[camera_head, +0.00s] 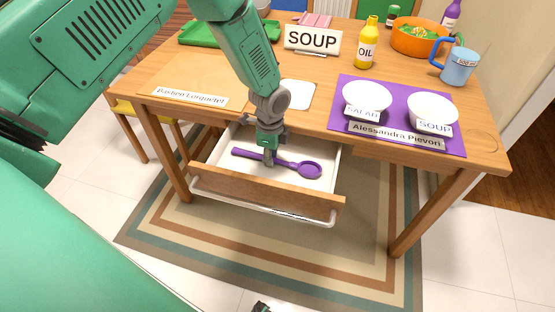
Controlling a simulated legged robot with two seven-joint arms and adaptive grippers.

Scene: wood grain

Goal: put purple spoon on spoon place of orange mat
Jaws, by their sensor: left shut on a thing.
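The purple spoon (308,170) lies in the open white drawer (215,158) under the table, its bowl to the right. My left gripper (268,160) points down into the drawer and is shut on the spoon's handle, which shows on both sides of the fingers. A name card (190,97) reading "Bastien Lorquelet" lies at the table's front left. A small dark part at the bottom edge may be my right gripper (262,307); its fingers cannot be made out.
A purple mat (345,95) holds two white bowls and a name card. A white square (297,94) lies left of it. A SOUP sign (312,40), green tray (200,36), oil bottle (366,45), orange bowl (415,42) and blue mug (459,66) stand behind.

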